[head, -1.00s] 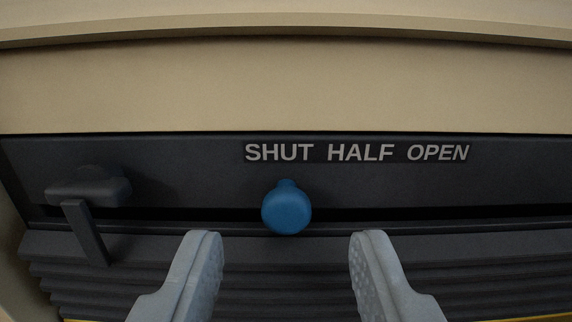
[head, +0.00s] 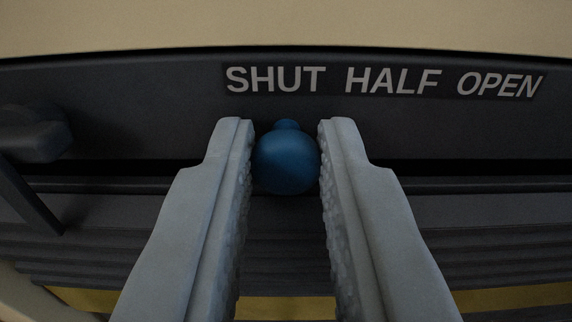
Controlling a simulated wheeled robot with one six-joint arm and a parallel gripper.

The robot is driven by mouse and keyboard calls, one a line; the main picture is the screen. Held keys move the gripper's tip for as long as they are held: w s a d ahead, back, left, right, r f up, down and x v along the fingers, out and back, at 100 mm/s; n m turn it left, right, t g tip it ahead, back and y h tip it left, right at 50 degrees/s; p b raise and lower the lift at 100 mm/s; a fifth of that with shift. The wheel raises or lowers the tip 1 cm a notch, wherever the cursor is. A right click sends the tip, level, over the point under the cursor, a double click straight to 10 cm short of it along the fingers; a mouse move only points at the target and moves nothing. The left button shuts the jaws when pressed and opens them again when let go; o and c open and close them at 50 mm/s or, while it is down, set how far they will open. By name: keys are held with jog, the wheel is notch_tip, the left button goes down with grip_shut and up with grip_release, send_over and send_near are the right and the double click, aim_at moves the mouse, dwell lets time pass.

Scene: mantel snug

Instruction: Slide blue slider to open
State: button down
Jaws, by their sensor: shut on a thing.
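The blue slider (head: 286,162) is a round knob on the dark panel, in the middle of the head view. It stands below the word SHUT on the label (head: 383,82), which reads SHUT, HALF, OPEN from left to right. My gripper (head: 286,155) is shut on the knob, with one grey finger on its left side and the other on its right. The fingers hide parts of the slot to either side of the knob.
A dark lever (head: 35,140) sits on the panel at the left. A dark slot (head: 480,168) runs right from the knob, with nothing in it. Ribbed slats and a yellow strip (head: 520,299) lie below, and a beige surface (head: 290,22) lies above.

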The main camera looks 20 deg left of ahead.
aim_at(483, 129)
jog(key=d, duration=0.2)
jog(key=w+d, duration=0.1)
jog(key=d, duration=0.1)
jog(key=w+d, duration=0.1)
jog(key=d, duration=0.2)
jog(key=c, duration=1.3)
grip_release()
jog(key=shift+d, duration=0.15)
jog(key=v, duration=1.7)
jog(key=shift+s, duration=0.2)
jog(key=shift+r, duration=0.1)
